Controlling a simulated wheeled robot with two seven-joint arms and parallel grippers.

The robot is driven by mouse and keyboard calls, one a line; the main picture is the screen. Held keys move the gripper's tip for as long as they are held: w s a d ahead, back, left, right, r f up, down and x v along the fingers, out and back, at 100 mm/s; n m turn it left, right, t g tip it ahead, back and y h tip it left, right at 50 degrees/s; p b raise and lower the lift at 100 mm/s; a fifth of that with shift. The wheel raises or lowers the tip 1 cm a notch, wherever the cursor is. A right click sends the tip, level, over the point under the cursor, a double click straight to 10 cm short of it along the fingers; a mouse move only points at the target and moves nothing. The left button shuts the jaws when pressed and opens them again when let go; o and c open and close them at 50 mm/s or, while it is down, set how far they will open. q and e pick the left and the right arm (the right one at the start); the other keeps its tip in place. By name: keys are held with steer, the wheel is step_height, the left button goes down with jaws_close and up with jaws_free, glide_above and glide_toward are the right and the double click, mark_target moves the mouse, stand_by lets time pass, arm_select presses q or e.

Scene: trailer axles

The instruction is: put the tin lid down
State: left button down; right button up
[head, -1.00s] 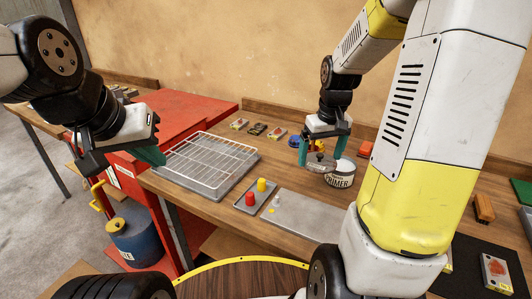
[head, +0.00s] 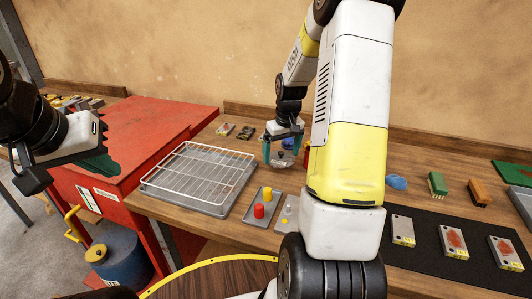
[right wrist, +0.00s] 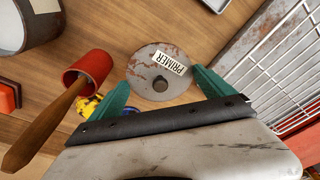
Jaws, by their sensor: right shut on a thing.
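In the right wrist view the round grey lid (right wrist: 155,87) has rust patches, a PRIMER label and a centre knob, and sits between the two green fingers (right wrist: 160,95). The tin (right wrist: 28,28) is at that view's top left, apart from the lid; my right arm hides it in the head view. My left gripper (head: 95,165) hangs at the left beside the red cabinet; its finger gap is unclear.
A wire rack on a tray (head: 198,178) lies left of the lid. A small tray (head: 253,222) holds red and yellow pieces. A black mat (head: 430,270) carries several plates at right. Some bench around the lid is bare.

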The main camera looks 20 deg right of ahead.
mark_target(282, 156)
steer(key=shift+f, duration=1.95)
steer(key=shift+f, duration=0.15)
steer(key=o, duration=1.1)
steer(key=shift+c, duration=0.2)
step_height(282, 156, up, 12)
steer(key=s, duration=0.2)
steer(key=s+a+r+t, duration=0.2)
steer(key=s+a+r, duration=0.5)
steer(key=s+r, duration=0.3)
steer(key=s+a+r+t+y, duration=0.1)
steer(key=s+a+r, duration=0.1)
steer(key=s, duration=0.4)
steer(key=s+a+r+m+t+y, duration=0.1)
steer(key=s+a+r, duration=0.1)
steer(key=s+a, duration=0.2)
steer(key=s, duration=0.2)
steer(key=shift+s+a, duration=0.3)
steer(key=shift+s, duration=0.05)
